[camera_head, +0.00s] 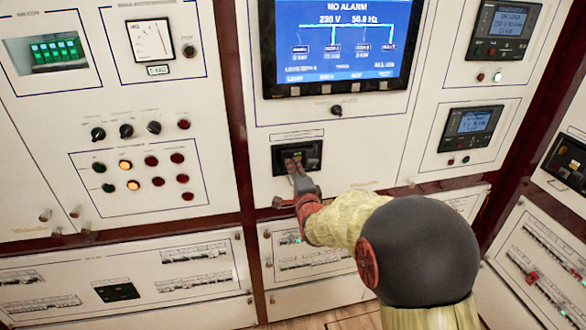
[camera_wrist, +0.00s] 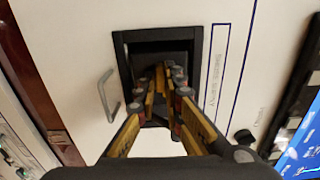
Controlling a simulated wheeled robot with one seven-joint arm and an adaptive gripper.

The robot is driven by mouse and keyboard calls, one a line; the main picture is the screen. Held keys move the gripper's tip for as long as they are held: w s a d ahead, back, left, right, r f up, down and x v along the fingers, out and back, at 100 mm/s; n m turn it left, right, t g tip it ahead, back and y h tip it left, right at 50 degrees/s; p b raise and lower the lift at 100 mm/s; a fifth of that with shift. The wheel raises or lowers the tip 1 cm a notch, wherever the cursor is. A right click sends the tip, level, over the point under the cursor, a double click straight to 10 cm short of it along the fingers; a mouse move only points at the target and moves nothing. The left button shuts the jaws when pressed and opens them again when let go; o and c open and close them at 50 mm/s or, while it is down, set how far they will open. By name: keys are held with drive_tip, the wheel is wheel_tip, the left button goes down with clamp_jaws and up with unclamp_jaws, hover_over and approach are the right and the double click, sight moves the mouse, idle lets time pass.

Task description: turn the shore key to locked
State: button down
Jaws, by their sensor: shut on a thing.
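The black-framed recess (camera_head: 312,155) of the shore switch is set in the white panel below the large screen. It also shows in the wrist view (camera_wrist: 121,62), with a small printed label along its right side. My gripper (camera_head: 294,163) reaches into this recess from the front. In the wrist view, the yellow-sided fingers of my gripper (camera_wrist: 164,78) are close together inside the frame and shut on the shore key. The key itself is hidden between and behind the fingertips. I cannot tell which position it points to.
A grey bar handle (camera_wrist: 107,95) stands out from the panel left of the recess in the wrist view. A small black knob (camera_head: 337,110) sits above the recess, under the large screen (camera_head: 338,40). Knobs and lamps (camera_head: 125,165) fill the left panel. Breaker rows (camera_head: 195,255) lie below.

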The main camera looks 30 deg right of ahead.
drive_tip(key=c, duration=1.9)
unclamp_jaws()
drive_tip(key=v, duration=1.2)
